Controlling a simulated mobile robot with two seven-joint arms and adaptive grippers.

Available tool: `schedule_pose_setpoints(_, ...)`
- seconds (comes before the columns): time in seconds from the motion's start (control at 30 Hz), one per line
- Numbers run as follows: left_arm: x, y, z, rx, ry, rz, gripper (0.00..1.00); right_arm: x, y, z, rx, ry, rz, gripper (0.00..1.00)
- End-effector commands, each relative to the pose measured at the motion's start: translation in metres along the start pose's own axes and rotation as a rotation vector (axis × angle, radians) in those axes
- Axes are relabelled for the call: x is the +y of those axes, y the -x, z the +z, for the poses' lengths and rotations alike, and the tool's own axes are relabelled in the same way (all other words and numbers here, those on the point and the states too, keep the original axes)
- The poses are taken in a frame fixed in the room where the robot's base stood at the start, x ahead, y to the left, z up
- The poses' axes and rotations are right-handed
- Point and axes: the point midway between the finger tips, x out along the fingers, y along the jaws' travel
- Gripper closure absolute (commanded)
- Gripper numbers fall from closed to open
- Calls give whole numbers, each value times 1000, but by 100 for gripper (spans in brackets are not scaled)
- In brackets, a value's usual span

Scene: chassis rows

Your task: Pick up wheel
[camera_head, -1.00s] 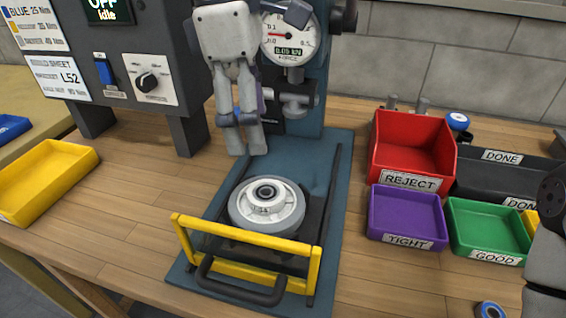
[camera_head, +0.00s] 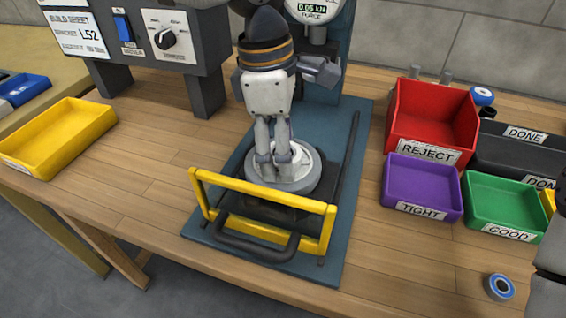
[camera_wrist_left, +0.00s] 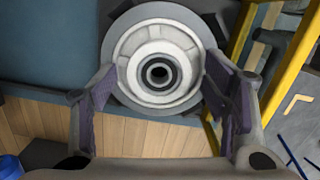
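A grey wheel with a white hub (camera_head: 309,174) lies flat on the blue press base (camera_head: 334,205), behind the yellow guard frame (camera_head: 262,193). My left gripper (camera_head: 275,166) points down over the wheel, with its fingertips at the hub and hiding part of it. In the left wrist view the wheel (camera_wrist_left: 126,48) shows face-on with a dark centre bore. The two purple-padded fingers (camera_wrist_left: 166,92) stand apart on either side of the hub, with nothing clearly clamped. My right gripper is out of view; only part of my right arm shows at the right edge.
Red REJECT (camera_head: 418,147), purple TIGHT (camera_head: 421,210) and green GOOD (camera_head: 503,232) bins stand at right. A blue-ringed wheel (camera_head: 499,287) lies near the front edge. A yellow tray (camera_head: 32,172) and the control box (camera_head: 190,55) stand at left.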

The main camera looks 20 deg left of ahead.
Motion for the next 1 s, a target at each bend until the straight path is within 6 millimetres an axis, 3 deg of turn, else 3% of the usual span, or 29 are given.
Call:
schedule_pose_setpoints(0.03, 0, 0, 0, 0, 0, 0, 48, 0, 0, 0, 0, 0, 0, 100)
schedule_pose_setpoints(0.23, 0, 0, 0, 0, 0, 0, 93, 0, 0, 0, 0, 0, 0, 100)
schedule_pose_setpoints(0.47, 1, 3, 0, -1, 0, 2, 93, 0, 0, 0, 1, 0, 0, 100)
schedule_pose_setpoints(0.57, 1, 19, 3, -3, 1, 8, 93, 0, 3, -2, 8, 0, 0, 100)
schedule_pose_setpoints(0.8, 1, 79, 10, -3, 1, 8, 93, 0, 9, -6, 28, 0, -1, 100)
schedule_pose_setpoints(1.0, 0, 100, 12, -1, 1, 2, 93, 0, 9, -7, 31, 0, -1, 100)
